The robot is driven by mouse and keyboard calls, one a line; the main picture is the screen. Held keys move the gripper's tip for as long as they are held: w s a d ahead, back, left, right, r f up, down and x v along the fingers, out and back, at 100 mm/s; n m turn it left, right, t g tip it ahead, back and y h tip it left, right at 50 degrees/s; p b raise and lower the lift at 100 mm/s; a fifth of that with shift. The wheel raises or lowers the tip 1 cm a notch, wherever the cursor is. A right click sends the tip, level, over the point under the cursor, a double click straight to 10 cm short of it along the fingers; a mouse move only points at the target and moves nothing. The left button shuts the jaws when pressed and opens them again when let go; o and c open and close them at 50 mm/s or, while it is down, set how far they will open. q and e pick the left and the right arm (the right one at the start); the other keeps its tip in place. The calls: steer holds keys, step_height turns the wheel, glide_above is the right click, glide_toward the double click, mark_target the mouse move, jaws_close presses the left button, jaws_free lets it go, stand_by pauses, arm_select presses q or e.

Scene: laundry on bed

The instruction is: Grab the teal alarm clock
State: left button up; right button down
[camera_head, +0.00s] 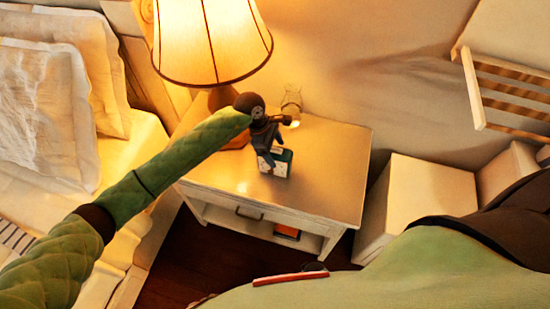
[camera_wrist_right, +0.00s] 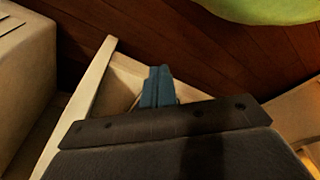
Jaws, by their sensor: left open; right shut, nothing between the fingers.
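The teal alarm clock (camera_head: 284,168) is a small box with a pale front and teal edges, standing upright on the nightstand (camera_head: 335,150). My left gripper (camera_head: 268,154) is open, pointing down at the top of the clock. Its fingers overlap the clock's upper left part in the head view, hiding some of it. I cannot tell whether they touch it or straddle it. My right gripper (camera_wrist_right: 157,88) shows in the right wrist view with its blue fingers together and empty, away from the clock.
A lit lamp (camera_head: 212,45) stands behind my left forearm, and a clear glass vessel (camera_head: 291,103) is behind the gripper. The bed (camera_head: 125,165) is on the left. White boxes (camera_head: 420,195) stand right of the nightstand. The nightstand's right side is clear.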

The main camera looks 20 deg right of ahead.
arm_select(q)
steer(key=shift+x, duration=0.95)
arm_select(e)
steer(key=shift+s+d+f, duration=0.2)
steer(key=shift+s+f, duration=0.05)
steer(key=shift+f, duration=0.15)
steer(key=shift+s+d+f, duration=0.2)
steer(key=shift+f, duration=0.2)
arm_select(q)
jaws_close()
arm_select(e)
steer(key=shift+w+d, duration=0.1)
steer(key=shift+w, duration=0.05)
